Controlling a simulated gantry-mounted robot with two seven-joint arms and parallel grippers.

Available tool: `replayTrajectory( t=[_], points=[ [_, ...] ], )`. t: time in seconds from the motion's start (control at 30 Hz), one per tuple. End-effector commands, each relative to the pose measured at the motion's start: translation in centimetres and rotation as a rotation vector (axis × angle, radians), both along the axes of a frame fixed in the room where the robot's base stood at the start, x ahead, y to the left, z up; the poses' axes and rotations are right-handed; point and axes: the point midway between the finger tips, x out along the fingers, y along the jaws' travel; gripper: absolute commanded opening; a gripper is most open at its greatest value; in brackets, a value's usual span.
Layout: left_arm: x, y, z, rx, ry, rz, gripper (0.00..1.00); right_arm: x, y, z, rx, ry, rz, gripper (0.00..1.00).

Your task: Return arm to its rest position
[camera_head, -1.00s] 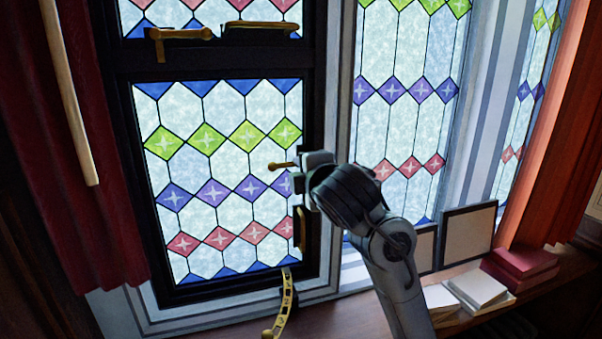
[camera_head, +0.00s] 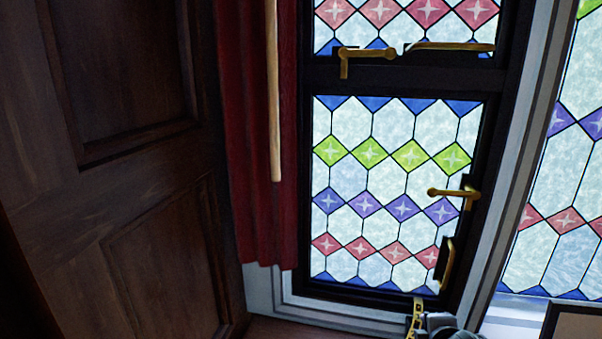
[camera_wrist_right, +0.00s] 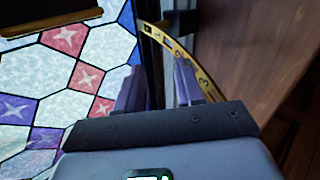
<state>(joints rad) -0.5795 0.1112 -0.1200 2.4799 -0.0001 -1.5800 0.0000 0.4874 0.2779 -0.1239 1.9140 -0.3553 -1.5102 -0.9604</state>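My right arm shows only as a small grey part (camera_head: 440,325) at the bottom edge of the head view, below the stained-glass window. In the right wrist view my right gripper (camera_wrist_right: 158,75) has its two fingers apart with nothing held between them. A curved yellow numbered strip (camera_wrist_right: 187,57) passes behind the fingertips; I cannot tell whether they touch it. The same strip shows in the head view (camera_head: 416,312). The window (camera_head: 395,190) has a brass handle (camera_head: 455,193) pointing left, clear of the gripper. My left gripper is not in view.
A red curtain (camera_head: 255,120) with a wooden rod (camera_head: 275,90) hangs left of the window. Dark wood panelling (camera_head: 110,180) fills the left. A second brass handle (camera_head: 365,54) sits above. A framed panel (camera_head: 575,320) stands at lower right. A wooden surface (camera_wrist_right: 250,60) is close to the right gripper.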

Motion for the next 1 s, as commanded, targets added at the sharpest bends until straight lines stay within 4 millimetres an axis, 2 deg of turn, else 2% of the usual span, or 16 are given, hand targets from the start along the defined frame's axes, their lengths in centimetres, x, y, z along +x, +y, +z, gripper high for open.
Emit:
replayTrajectory(
  t=[0.03, 0.1, 0.2, 0.27, 0.3, 0.43, 0.5, 0.6, 0.73, 0.8, 0.9, 1.0],
  points=[
    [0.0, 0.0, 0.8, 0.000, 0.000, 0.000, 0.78, -2.0, 0.7, -3.6, 0.016, 0.067, 0.005, 0.37],
    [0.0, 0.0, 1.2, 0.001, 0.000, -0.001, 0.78, -4.8, 1.5, -7.9, 0.045, 0.141, 0.000, 0.37],
    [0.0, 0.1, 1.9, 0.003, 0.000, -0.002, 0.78, -9.4, 2.6, -13.1, 0.103, 0.239, -0.025, 0.37],
    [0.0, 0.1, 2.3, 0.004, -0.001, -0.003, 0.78, -12.5, 3.2, -15.7, 0.146, 0.293, -0.054, 0.37],
    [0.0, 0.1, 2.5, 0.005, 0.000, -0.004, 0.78, -14.6, 3.6, -17.2, 0.175, 0.329, -0.077, 0.37],
    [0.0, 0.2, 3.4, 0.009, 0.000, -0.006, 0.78, -21.9, 4.8, -21.0, 0.286, 0.432, -0.183, 0.37],
    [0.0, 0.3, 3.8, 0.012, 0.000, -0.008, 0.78, -25.6, 5.3, -22.0, 0.348, 0.476, -0.256, 0.37],
    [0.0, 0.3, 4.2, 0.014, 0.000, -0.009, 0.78, -30.1, 5.8, -22.7, 0.435, 0.519, -0.373, 0.37],
    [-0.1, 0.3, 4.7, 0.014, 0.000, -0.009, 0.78, -34.4, 6.3, -22.0, 0.557, 0.538, -0.548, 0.37],
    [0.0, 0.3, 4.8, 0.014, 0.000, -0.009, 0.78, -35.6, 6.4, -20.8, 0.645, 0.513, -0.666, 0.37],
    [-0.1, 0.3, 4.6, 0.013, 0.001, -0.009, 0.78, -34.9, 6.3, -18.8, 0.758, 0.442, -0.792, 0.37],
    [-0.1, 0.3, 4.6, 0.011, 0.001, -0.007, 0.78, -34.7, 6.2, -17.7, 0.836, 0.400, -0.894, 0.37]
  ],
)
